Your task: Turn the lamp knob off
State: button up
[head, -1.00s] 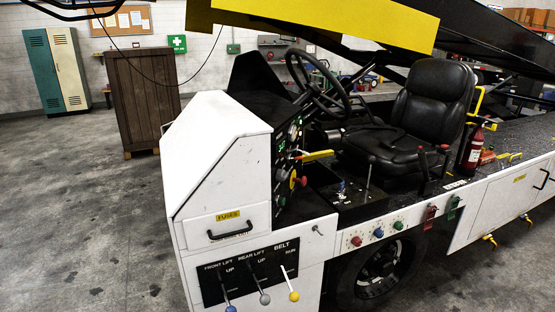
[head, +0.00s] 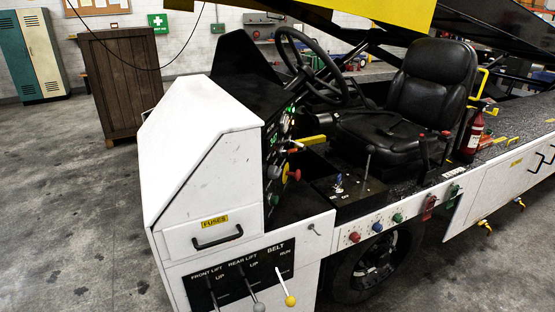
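The dashboard panel (head: 272,165) of the belt loader faces right, toward the seat, so I see it at a steep angle. It carries small green lights, dark knobs, a red knob (head: 296,175) and a yellow round part (head: 285,172). The labels there are too small to read, and I cannot tell which control is the lamp knob or how it is set. Red, blue and green knobs (head: 376,227) sit in a row on the white side panel below the seat. My gripper is not in view.
The steering wheel (head: 311,65) and black seat (head: 432,92) stand behind the dashboard. Levers (head: 288,299) stick out of the front lift panel. A yellow beam (head: 370,14) hangs overhead. A brown cabinet (head: 122,82) stands at the back left. The floor at left (head: 60,200) is clear.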

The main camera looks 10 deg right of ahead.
aim_at(273, 172)
jog(key=u, duration=0.35)
jog(key=k, duration=0.55)
jog(key=u, duration=0.9)
